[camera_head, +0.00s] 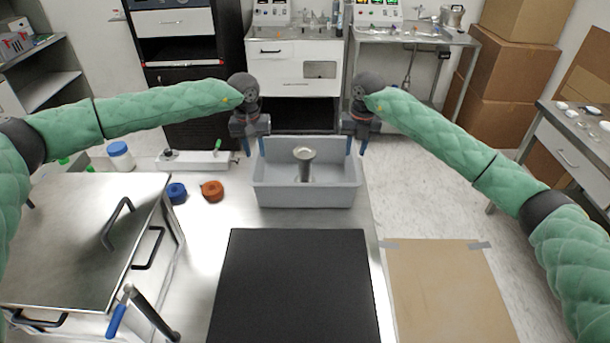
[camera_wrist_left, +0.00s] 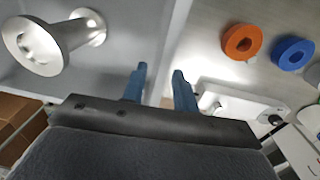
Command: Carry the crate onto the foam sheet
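The grey crate (camera_head: 325,197) stands on the metal bench behind the black foam sheet (camera_head: 295,285), with a gap of bare bench between them. A flared metal part (camera_head: 305,163) stands inside the crate; it also shows in the left wrist view (camera_wrist_left: 52,42). My left gripper (camera_head: 254,148) is at the crate's left side, fingers pointing down. In the left wrist view its two blue fingers (camera_wrist_left: 159,88) are apart, with the crate's side wall lying between them. My right gripper (camera_head: 355,147) is at the crate's right side, its fingers apart around the right rim. Exact finger contact is unclear.
A metal box with handles (camera_head: 85,235) stands left of the foam. Blue (camera_head: 176,193) and orange (camera_head: 212,191) tape rolls lie left of the crate. A white power strip (camera_head: 195,160) lies behind them. A taped brown sheet (camera_head: 445,290) is at right. The foam's top is clear.

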